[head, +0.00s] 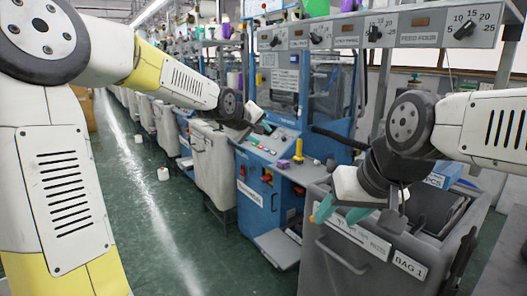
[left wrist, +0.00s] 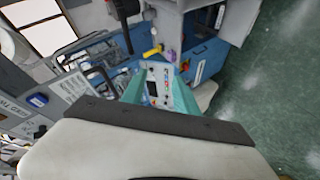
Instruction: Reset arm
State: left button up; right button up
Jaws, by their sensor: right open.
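My left gripper (head: 264,124) is held out over the blue machine's control panel (head: 268,146), apart from it as far as I can tell. In the left wrist view its two teal fingers (left wrist: 158,92) stand apart with nothing between them, and the panel shows behind them. My right gripper (head: 340,210) has teal fingers, spread and empty, pointing left above the front of the grey bin (head: 345,262) labelled BAG 1. Part of my right gripper's far side is hidden by its own wrist.
The blue knitting machine (head: 257,200) stands in the middle, with a small yellow object (head: 298,151) on its ledge. Dial panels (head: 380,28) hang above. Pale bins (head: 212,160) line the row. A white cone (head: 163,173) lies on the green floor; the aisle (head: 150,225) is mostly clear.

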pick_arm(q)
jog(key=s+a+f+m+g+y, duration=0.1)
jog(key=s+a, duration=0.3)
jog(key=s, duration=0.7)
jog(key=s+a+f+m+g+y, duration=0.1)
jog(key=s+a+f+m+g, duration=0.1)
jog(key=s, duration=1)
jog(key=s+a+f+m+g+y, duration=0.1)
jog(key=s+a+f+m, duration=0.1)
jog(key=s+a, duration=0.5)
jog(key=s+m, duration=0.1)
jog(key=s, duration=0.3)
jog(key=shift+s+f+m, duration=0.25)
jog(key=shift+f+m, duration=0.15)
